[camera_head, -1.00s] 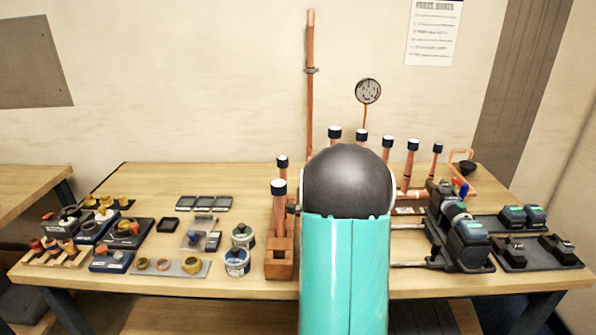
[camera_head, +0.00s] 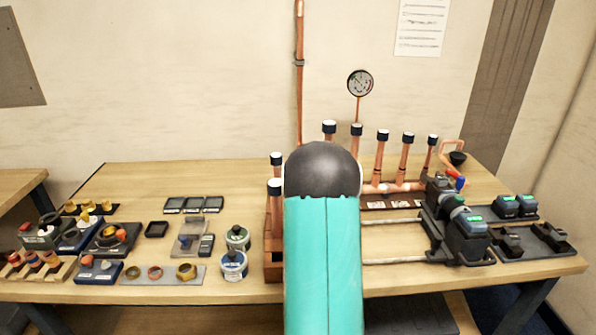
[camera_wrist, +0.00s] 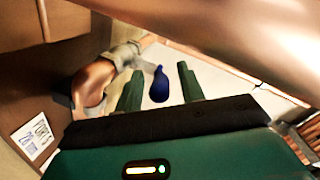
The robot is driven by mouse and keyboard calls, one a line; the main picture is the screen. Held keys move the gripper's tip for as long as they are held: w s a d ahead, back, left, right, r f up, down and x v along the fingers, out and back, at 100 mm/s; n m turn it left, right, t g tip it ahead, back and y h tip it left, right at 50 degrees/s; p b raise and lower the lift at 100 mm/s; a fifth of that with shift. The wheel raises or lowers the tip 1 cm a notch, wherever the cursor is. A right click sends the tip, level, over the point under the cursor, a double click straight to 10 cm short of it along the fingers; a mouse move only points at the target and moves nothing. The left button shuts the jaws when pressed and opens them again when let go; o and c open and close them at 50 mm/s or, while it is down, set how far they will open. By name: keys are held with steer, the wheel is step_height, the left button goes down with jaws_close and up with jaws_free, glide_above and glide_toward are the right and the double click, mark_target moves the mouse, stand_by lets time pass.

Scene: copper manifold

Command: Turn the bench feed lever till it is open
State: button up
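In the wrist view a blue lever handle (camera_wrist: 159,85) shows between the two green fingers of my gripper (camera_wrist: 160,70). The fingers are apart, with gaps visible on both sides of the handle. The handle joins a pale metal valve part (camera_wrist: 126,54) beside a copper pipe elbow (camera_wrist: 92,84). In the head view my arm hides my gripper, and I cannot make out this lever there.
A copper pipe (camera_wrist: 240,30) crosses close above the fingers in the wrist view. In the head view, capped copper risers (camera_head: 382,155) and a gauge (camera_head: 360,83) stand behind my arm. Black tools (camera_head: 467,235) crowd the right; fittings and tins (camera_head: 233,264) fill the left.

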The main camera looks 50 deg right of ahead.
steer(key=shift+w+d+f, duration=0.2)
steer(key=shift+w, duration=0.2)
steer(key=shift+s+r, duration=0.15)
steer(key=shift+s, duration=0.1)
steer(key=shift+w, duration=0.2)
steer(key=shift+c, duration=0.5)
steer(key=shift+s, duration=0.1)
jaws_close()
steer(key=shift+s+d+n+t+y, duration=0.2)
steer(key=shift+s+n+t+y, duration=0.1)
steer(key=shift+n+t+y, duration=0.4)
steer(key=shift+s+d+n+t+y, duration=0.1)
steer(key=shift+s+n+t+y, duration=0.15)
steer(key=shift+n+t+y, duration=0.5)
steer(key=shift+y, duration=0.25)
